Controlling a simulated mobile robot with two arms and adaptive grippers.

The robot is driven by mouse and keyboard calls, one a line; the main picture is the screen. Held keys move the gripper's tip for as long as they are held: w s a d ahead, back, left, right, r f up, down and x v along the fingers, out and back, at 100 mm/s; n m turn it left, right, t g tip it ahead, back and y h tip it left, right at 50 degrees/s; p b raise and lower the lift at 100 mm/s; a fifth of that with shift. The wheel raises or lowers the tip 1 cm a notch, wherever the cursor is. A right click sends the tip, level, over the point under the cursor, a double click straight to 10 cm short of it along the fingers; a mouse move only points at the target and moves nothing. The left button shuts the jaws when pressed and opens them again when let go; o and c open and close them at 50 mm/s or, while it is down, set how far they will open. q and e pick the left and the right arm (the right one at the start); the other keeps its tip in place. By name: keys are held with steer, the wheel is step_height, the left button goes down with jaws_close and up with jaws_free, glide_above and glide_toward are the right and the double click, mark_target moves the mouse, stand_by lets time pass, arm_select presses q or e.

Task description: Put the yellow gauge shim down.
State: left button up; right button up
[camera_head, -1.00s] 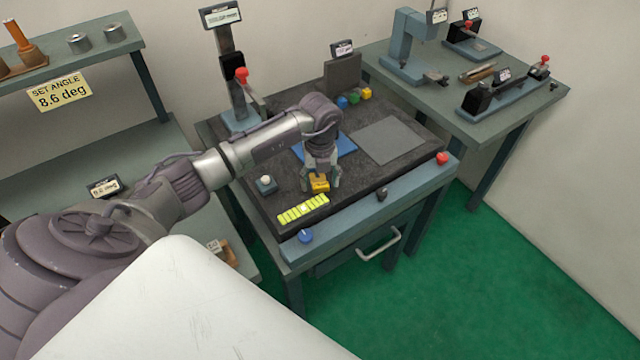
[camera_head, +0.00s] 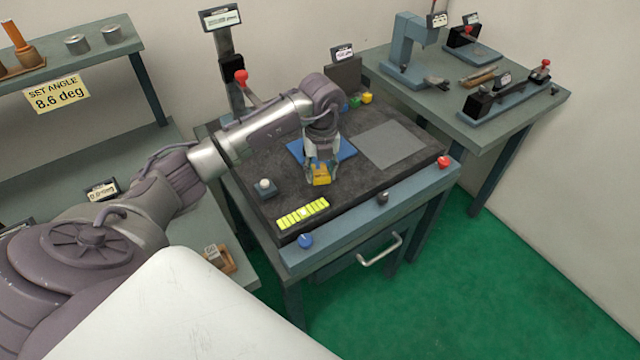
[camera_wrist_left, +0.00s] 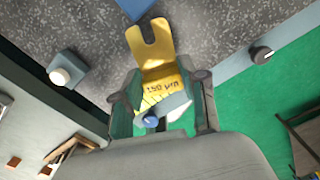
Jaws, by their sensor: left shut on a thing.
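The yellow gauge shim (camera_head: 321,176) is held over the dark surface plate (camera_head: 345,200). In the left wrist view the shim (camera_wrist_left: 152,46) shows a slotted, forked end and a thicker block marked "150 µm". My left gripper (camera_head: 321,168) is shut on that block; in the wrist view its fingers (camera_wrist_left: 161,108) stand on either side of it. The shim is near the front edge of a blue mat (camera_head: 302,148). Whether it touches the plate I cannot tell. My right gripper is not in view.
A grey mat (camera_head: 390,145) lies on the plate at right. A yellow-green strip (camera_head: 302,214) and a white-knobbed block (camera_head: 265,187) are at the left front. A gauge stand (camera_head: 232,85) with a red knob and small coloured blocks (camera_head: 366,98) stand behind.

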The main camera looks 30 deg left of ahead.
arm_select(q)
steer(key=w+d+r+b, duration=0.3)
steer(key=w+d+r, duration=0.3)
steer(key=d, duration=0.3)
steer(key=s+d+n, duration=0.2)
steer(key=s+n, duration=0.8)
steer(key=n, duration=0.3)
steer(key=s+d+f+n, duration=0.1)
steer(key=s+d+n, duration=0.1)
steer(key=s+n, duration=0.9)
steer(key=shift+s+d+n, duration=0.3)
steer(key=shift+d+n, duration=0.1)
steer(key=shift+n, duration=1.1)
